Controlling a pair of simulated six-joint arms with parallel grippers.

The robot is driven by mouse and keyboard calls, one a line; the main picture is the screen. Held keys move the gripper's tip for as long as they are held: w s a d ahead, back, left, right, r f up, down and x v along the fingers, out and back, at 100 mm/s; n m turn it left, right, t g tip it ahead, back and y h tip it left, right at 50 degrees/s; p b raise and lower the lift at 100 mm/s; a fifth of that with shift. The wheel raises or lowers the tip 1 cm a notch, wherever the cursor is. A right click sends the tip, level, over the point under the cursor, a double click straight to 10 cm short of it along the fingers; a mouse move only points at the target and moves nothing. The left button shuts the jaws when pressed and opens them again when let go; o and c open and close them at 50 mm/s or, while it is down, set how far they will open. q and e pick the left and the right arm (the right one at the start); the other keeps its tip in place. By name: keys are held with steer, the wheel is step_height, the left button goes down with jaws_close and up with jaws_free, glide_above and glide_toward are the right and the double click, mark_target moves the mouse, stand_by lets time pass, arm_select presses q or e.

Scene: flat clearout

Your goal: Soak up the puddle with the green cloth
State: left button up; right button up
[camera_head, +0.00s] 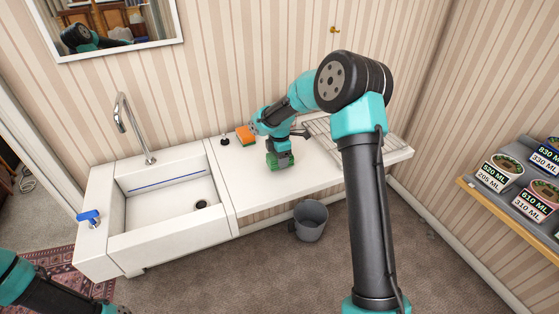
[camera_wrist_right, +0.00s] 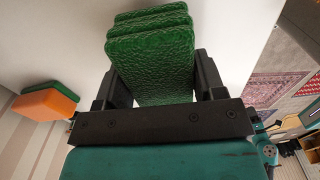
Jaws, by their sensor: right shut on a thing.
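The green cloth (camera_head: 281,163) is a folded, textured pad on the white counter (camera_head: 245,190), right of the sink. In the right wrist view the cloth (camera_wrist_right: 150,60) shows as a layered stack between the fingers. My right gripper (camera_head: 279,157) is above the cloth and shut on it. In the wrist view the right gripper (camera_wrist_right: 160,85) has one finger on each side of the cloth. I cannot tell whether the cloth touches the counter. I see no clear puddle; the cloth and arm hide part of the counter. My left gripper is out of view.
An orange and green sponge (camera_head: 246,135) lies at the counter's back, left of the gripper. A white sink (camera_head: 105,195) with a tap (camera_head: 122,125) is at left. A wire rack (camera_head: 325,140) is at right. A grey bucket (camera_head: 311,218) stands on the floor.

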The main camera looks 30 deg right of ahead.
steer(key=shift+r, duration=2.25)
steer(key=shift+a, duration=0.1)
